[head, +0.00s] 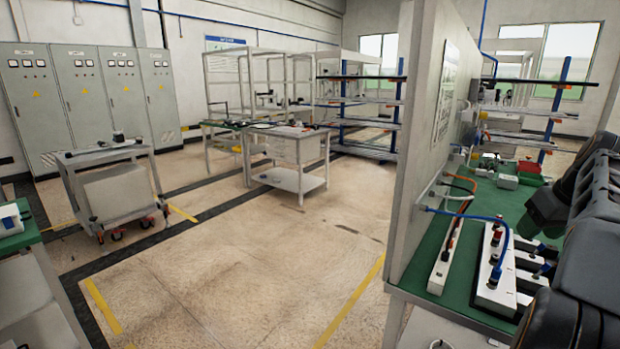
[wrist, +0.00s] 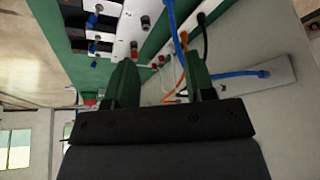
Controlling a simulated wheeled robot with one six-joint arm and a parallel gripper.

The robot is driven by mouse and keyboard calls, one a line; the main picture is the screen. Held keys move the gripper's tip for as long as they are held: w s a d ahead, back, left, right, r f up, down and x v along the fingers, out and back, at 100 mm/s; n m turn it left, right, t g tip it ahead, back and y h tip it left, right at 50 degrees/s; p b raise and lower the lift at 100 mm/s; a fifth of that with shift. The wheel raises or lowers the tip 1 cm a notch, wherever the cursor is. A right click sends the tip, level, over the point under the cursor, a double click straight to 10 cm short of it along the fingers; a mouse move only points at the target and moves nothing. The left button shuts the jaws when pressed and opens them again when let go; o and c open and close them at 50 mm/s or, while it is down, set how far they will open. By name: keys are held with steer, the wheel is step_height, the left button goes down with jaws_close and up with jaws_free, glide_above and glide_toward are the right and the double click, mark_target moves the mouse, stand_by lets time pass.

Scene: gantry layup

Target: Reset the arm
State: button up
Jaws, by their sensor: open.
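My gripper (wrist: 160,74) shows in the wrist view with its two dark green fingers wide apart and nothing held between them. Beyond the fingers are the green bench top, white terminal strips and loose blue, orange and black cables. The blue cable (wrist: 176,28) passes across the view near the right finger; I cannot tell whether they touch.
White terminal strips (head: 497,268) with plugged cables lie on the bench beside a tall white partition (head: 415,150). A grey trolley (head: 113,190), a small workbench (head: 300,150), shelving racks and grey cabinets (head: 85,100) stand farther off. The floor (head: 240,255) in the middle is clear.

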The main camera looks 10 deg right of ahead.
steer(key=a+f+m+g+p, duration=0.1)
steer(key=a+f+m+p, duration=0.2)
steer(key=a, duration=0.5)
steer(key=a+f+m+g+p, duration=0.1)
steer(key=a+f+p, duration=0.3)
steer(key=a+f, duration=0.25)
steer(key=s+a+r+n+p, duration=0.1)
steer(key=s+a+n+p, duration=0.2)
steer(key=a, duration=0.7)
steer(key=s+a+r+n+p, duration=0.2)
steer(key=a+p, duration=0.3)
steer(key=a, duration=0.5)
steer(key=shift+s+a+n+t+y, duration=0.3)
steer(key=shift+s+n+t, duration=0.15)
steer(key=shift+s, duration=0.35)
